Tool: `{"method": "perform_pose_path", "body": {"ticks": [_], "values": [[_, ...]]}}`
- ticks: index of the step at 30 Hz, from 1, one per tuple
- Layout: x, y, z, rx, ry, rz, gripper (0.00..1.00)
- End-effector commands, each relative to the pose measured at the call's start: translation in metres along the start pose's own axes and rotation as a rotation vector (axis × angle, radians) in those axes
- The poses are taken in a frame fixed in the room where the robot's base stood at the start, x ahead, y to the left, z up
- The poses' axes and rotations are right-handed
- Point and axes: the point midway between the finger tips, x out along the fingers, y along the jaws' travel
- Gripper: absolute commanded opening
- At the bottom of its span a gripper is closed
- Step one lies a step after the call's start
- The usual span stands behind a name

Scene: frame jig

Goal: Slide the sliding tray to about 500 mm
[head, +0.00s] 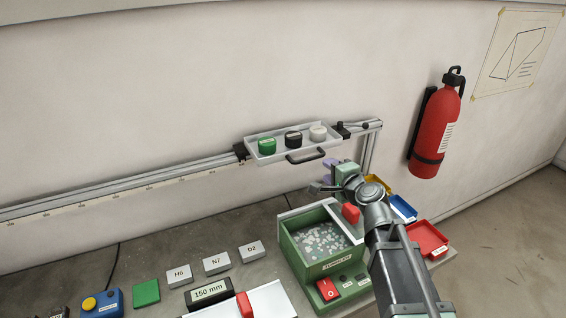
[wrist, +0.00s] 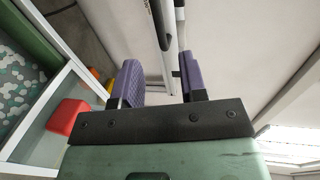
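The sliding tray (head: 268,156) is a white, shallow tray near the right end of the long grey rail (head: 130,178). It carries a green, a black and a whitish piece. A dark handle (head: 306,156) sticks out from its front. My gripper (head: 328,173) is below and right of the handle in the head view, apart from it. In the wrist view its two purple fingers (wrist: 163,82) are spread with nothing held between them. A scale strip runs along the rail, but its numbers are too small to read.
A green box (head: 288,247) of pale bits stands below my gripper, with a red block (head: 351,213) at its top edge. Coloured bins, including a red bin (head: 428,240), sit to the right. Label blocks and a "150 mm" sign (head: 209,292) stand in front. A fire extinguisher (head: 437,130) hangs on the wall.

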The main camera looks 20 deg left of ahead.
Motion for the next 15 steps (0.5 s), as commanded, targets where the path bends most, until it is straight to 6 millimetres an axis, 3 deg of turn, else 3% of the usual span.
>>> {"method": "perform_pose_path", "body": {"ticks": [7, 15], "values": [[0.021, 0.002, -0.001, -0.006, -0.003, 0.003, 0.39], [0.085, 0.003, 0.0, -0.007, -0.004, 0.003, 0.39]]}}
